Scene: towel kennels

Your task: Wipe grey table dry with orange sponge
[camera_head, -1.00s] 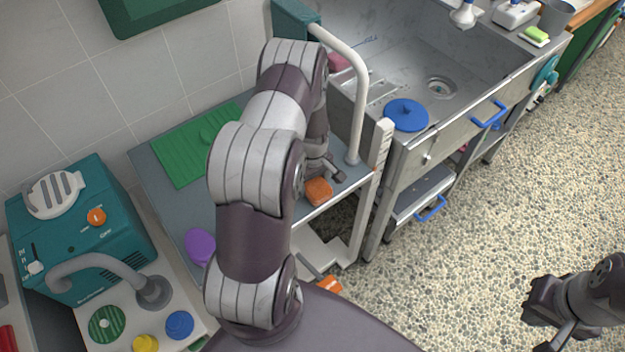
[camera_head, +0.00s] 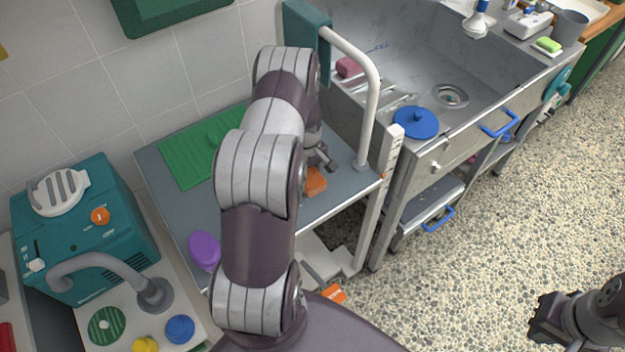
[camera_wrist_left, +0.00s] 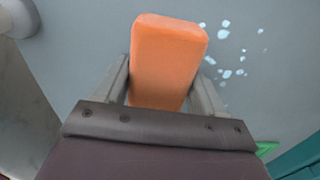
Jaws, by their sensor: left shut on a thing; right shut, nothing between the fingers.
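The grey table (camera_head: 345,184) stands against the tiled wall, left of the sink. My left gripper (camera_head: 322,166) is over its right part and shut on the orange sponge (camera_head: 315,182). In the left wrist view the sponge (camera_wrist_left: 167,60) sits between the two fingers, with the grey tabletop (camera_wrist_left: 85,40) under it. I cannot tell whether the sponge touches the table. Several pale wet spots (camera_wrist_left: 226,60) lie on the tabletop to the right of the sponge. My right gripper (camera_head: 541,325) is shut and empty over the floor at the lower right. My left arm hides the table's middle.
A green board (camera_head: 195,152) lies at the table's back left, a purple object (camera_head: 204,250) at its front left. A white curved post (camera_head: 368,105) rises at the right edge. The sink (camera_head: 470,75) with a blue lid (camera_head: 415,122) is to the right. A teal machine (camera_head: 80,235) stands left.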

